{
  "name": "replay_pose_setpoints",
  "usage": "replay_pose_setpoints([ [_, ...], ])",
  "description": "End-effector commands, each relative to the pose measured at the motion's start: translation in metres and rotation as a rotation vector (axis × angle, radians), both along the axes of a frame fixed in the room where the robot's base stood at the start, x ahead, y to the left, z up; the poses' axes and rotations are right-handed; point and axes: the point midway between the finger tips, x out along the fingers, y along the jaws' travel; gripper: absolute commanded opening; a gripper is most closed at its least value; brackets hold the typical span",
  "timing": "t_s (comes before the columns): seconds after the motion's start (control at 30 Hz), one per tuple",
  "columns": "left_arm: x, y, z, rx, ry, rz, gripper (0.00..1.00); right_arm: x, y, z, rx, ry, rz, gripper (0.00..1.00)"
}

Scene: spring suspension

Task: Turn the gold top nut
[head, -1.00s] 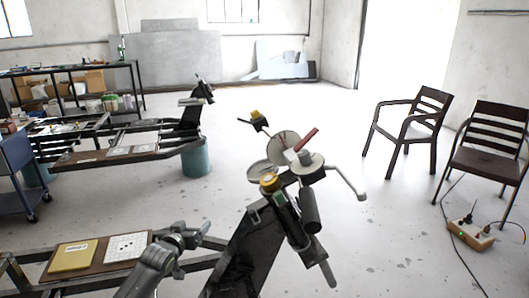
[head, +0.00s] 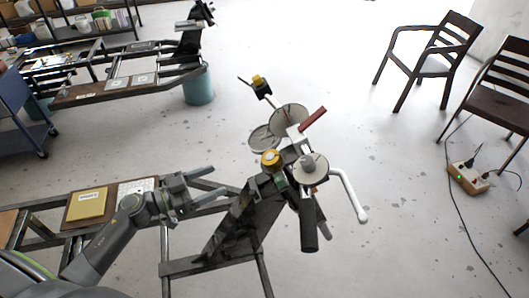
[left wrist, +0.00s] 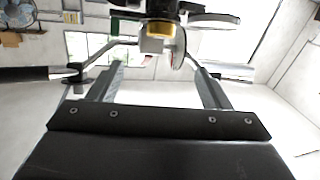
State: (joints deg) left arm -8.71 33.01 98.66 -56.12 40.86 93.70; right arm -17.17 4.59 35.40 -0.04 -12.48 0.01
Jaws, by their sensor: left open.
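The gold top nut (head: 270,158) sits on top of the dark clamp stand in the middle of the head view. It also shows as a gold ring (left wrist: 160,30) at the top centre of the left wrist view, ahead of the fingers. My left gripper (head: 216,181) is left of the nut and a little lower in the head view. Its two fingers (left wrist: 161,82) are spread apart with nothing between them, and they do not touch the nut. My right gripper is not in view.
Beside the nut are round metal discs (head: 288,119), a red-handled lever (head: 313,119) and a white curved handle (head: 350,195).

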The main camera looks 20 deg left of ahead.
Motion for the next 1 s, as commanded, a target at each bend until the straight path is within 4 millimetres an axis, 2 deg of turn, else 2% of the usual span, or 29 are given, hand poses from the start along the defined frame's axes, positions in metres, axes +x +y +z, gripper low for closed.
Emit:
replay_pose_setpoints([
  [0.3,0.048,-0.045,0.005,-0.008,-0.004,0.002,0.72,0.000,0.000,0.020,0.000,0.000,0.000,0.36],
  [0.6,0.094,-0.087,0.004,-0.005,-0.003,0.003,0.72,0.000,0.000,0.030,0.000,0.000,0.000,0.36],
  [0.8,0.112,-0.105,0.002,-0.003,-0.003,0.003,0.72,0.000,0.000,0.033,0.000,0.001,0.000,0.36],
  [1.0,0.117,-0.110,0.001,-0.002,-0.002,0.003,0.72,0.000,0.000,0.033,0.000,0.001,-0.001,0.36],
])
